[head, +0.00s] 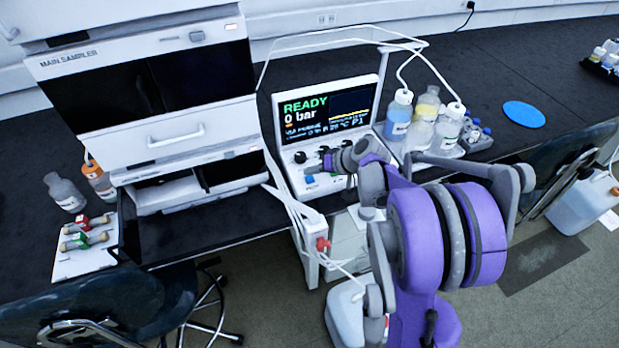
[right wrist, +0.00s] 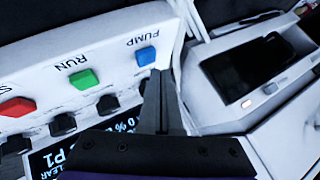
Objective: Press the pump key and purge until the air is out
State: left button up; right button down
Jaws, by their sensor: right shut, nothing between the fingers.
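The control panel (head: 289,173) stands right of the main sampler stack, with a screen (head: 325,110) reading READY and 0 bar. The blue PUMP key (right wrist: 146,55) shows in the right wrist view, its label upside down; it also shows in the head view (head: 309,179). A green RUN key (right wrist: 84,79) and a red key (right wrist: 17,107) sit in line with it. My right gripper (right wrist: 157,80) is shut and empty, its tips close beside the blue key; contact cannot be told. In the head view it covers part of the panel. My left gripper is not in view.
Black knobs (right wrist: 107,103) line the panel near the keys. Solvent bottles (head: 397,119) with tubes stand right of the screen. The main sampler stack (head: 150,125) rises at left. A red fitting (head: 322,243) and white tubing hang below the panel. A blue disc (head: 523,115) lies on the bench.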

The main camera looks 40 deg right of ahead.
aim_at(312, 181)
jog(key=shift+f, duration=0.1)
jog(key=shift+f+b, duration=0.35)
jog(key=shift+f+b, duration=0.35)
jog(key=shift+f, duration=0.15)
dwell(0.6)
jog(key=shift+r, duration=0.1)
jog(key=shift+r+p, duration=0.7)
jog(key=shift+r, duration=0.15)
jog(key=shift+r+p, duration=1.85)
jog(key=shift+r, duration=0.7)
jog(key=shift+f, duration=0.1)
